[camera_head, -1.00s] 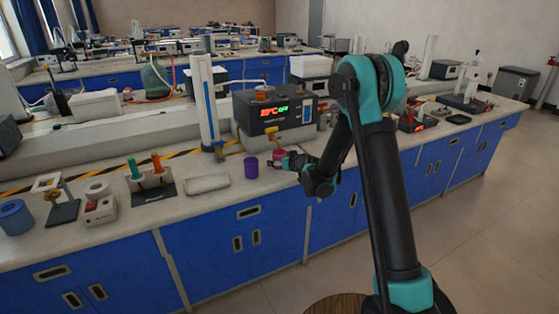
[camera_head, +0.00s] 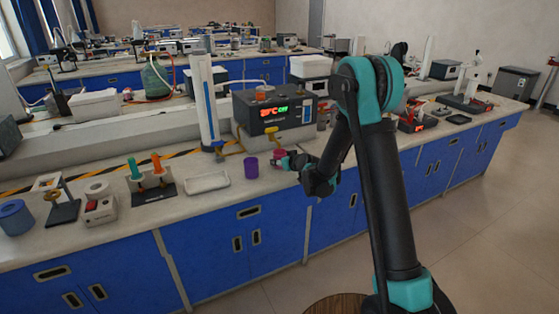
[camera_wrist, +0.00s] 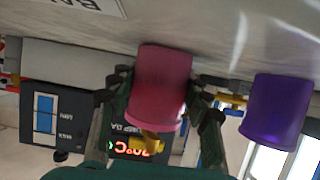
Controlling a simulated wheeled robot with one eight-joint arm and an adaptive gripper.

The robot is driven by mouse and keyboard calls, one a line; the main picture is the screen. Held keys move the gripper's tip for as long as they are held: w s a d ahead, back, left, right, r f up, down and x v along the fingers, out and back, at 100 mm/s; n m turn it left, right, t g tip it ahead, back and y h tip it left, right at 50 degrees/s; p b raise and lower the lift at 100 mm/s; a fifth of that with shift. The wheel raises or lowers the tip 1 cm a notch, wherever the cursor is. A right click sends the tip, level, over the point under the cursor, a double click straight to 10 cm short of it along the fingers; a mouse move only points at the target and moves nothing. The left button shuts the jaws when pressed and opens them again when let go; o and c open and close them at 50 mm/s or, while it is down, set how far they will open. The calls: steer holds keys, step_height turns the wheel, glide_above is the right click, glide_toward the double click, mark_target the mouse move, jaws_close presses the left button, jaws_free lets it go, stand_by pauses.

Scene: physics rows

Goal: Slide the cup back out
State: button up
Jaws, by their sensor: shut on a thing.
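A pink cup (camera_wrist: 162,85) is between the two fingers of my gripper (camera_wrist: 160,100) in the wrist view, where the picture is upside down. The fingers are shut on its sides. In the head view the pink cup (camera_head: 280,154) shows only in part beside my gripper (camera_head: 287,162), at the front of the bench. It looks upright; whether its base touches the bench I cannot tell. A purple cup (camera_head: 251,168) stands just left of it, apart from my gripper. The purple cup also shows at the right in the wrist view (camera_wrist: 277,110).
A dark instrument with a lit display (camera_head: 275,110) stands behind the cups, with a tall white column (camera_head: 205,100) to its left. A white tray (camera_head: 207,183) lies left of the purple cup.

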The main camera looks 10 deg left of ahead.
steer(key=shift+w+d, duration=1.15)
steer(key=shift+d, duration=0.55)
steer(key=shift+w+d, duration=1.15)
steer(key=shift+d, duration=0.6)
steer(key=shift+w+d, duration=1.15)
steer(key=shift+d, duration=0.55)
steer(key=o, duration=0.9)
steer(key=shift+v, duration=4.45)
steer(key=shift+r, duration=0.1)
